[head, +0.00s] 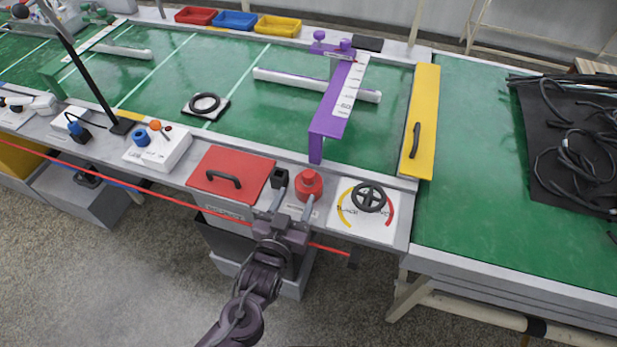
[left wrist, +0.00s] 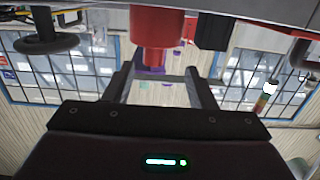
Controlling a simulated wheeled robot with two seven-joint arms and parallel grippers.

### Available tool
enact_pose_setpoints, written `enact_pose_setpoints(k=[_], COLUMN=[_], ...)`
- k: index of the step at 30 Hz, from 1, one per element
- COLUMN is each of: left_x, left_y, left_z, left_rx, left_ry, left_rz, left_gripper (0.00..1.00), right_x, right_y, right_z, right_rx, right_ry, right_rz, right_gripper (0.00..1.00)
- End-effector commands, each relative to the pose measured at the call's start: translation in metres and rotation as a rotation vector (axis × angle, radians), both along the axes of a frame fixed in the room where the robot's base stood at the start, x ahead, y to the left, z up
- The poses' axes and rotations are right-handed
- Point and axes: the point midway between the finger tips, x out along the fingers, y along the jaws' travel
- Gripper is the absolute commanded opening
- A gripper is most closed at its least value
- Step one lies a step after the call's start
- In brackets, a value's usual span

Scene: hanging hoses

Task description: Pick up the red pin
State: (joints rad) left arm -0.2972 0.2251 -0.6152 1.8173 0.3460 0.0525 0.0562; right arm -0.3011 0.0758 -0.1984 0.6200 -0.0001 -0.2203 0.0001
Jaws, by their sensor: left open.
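The red pin (head: 309,184), a stout red cylinder with a narrower top, stands on the front edge of the green bench, just beyond my left gripper (head: 293,207). My left gripper is open, its two fingers pointing at the bench edge with nothing held. In the left wrist view the red pin (left wrist: 156,38) hangs down into the picture, roughly between the fingers of the left gripper (left wrist: 163,80). I cannot tell whether the fingers touch it. My right gripper is not in view.
A black block (head: 280,178) stands close left of the pin, beside a red lid with a handle (head: 231,176). A black handwheel (head: 369,197) is to the right. A red barrier line (head: 150,191) runs along the bench front. A purple gate (head: 330,122) stands behind.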

Motion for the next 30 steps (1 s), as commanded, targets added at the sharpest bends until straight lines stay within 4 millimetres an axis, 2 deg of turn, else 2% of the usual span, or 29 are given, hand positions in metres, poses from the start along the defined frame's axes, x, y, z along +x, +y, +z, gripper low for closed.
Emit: enact_pose_setpoints(k=[5,21,30], left_x=[0.003,0.067,0.072], left_y=[-0.007,-0.03,-0.032], left_z=[0.004,0.005,0.004], left_rx=[-0.01,-0.01,-0.011], left_ry=[-0.065,-0.064,-0.063], left_rz=[-0.01,-0.011,-0.011], left_gripper=[0.51,0.51,0.51], right_x=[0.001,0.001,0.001], right_y=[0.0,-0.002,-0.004], right_z=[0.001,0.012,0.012], right_rx=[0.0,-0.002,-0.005], right_ry=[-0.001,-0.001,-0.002], right_rz=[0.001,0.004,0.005], right_gripper=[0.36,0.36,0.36])
